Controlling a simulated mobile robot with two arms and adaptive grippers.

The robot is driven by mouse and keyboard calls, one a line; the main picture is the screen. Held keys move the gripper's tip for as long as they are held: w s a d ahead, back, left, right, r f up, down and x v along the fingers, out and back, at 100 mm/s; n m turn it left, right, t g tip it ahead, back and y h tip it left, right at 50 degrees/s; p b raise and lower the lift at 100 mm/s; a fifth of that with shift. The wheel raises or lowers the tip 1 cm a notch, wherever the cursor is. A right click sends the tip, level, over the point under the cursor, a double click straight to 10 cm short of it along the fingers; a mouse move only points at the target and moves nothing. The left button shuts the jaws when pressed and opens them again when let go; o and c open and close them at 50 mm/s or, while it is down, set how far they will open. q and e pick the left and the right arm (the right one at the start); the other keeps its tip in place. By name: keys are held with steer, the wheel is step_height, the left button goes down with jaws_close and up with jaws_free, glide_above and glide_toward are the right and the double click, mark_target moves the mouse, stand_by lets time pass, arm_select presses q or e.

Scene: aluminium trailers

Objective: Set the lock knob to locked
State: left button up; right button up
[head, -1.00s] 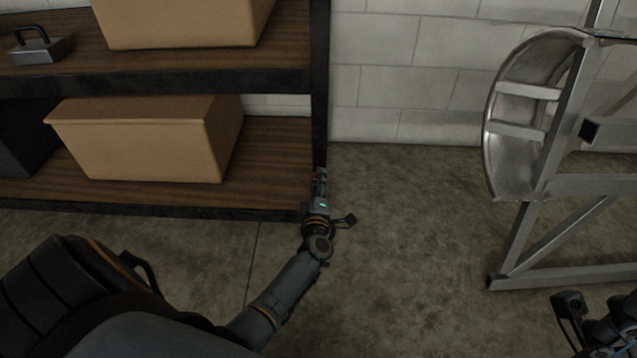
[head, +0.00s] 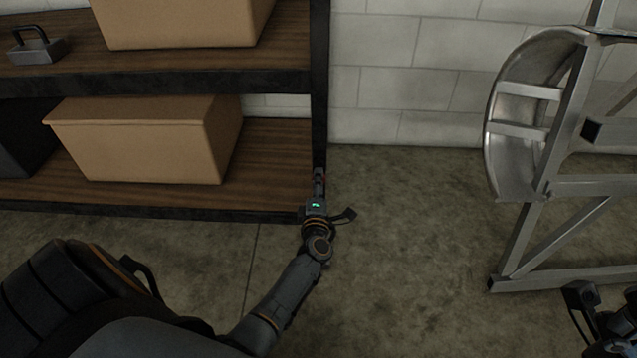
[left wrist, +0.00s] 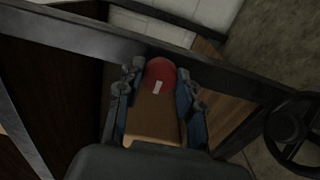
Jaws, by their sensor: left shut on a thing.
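The lock knob (left wrist: 161,72) is red and round with a short white mark, close to upright and leaning slightly in the left wrist view. It sits between the two fingers of my left gripper (left wrist: 157,98), which is shut on it.
A dark shelf (head: 200,82) holds cardboard boxes (head: 150,140) and a grey handled block (head: 38,48). An aluminium trailer frame (head: 560,185) stands at the right. Bare floor (head: 410,230) lies between. A dark spoked wheel (left wrist: 291,130) shows at the left wrist view's right edge.

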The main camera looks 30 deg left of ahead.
arm_select(q)
steer(key=shift+f, duration=0.1)
steer(key=o, duration=1.2)
steer(key=shift+c, duration=0.2)
steer(key=shift+s, duration=0.1)
steer(key=v, duration=1.2)
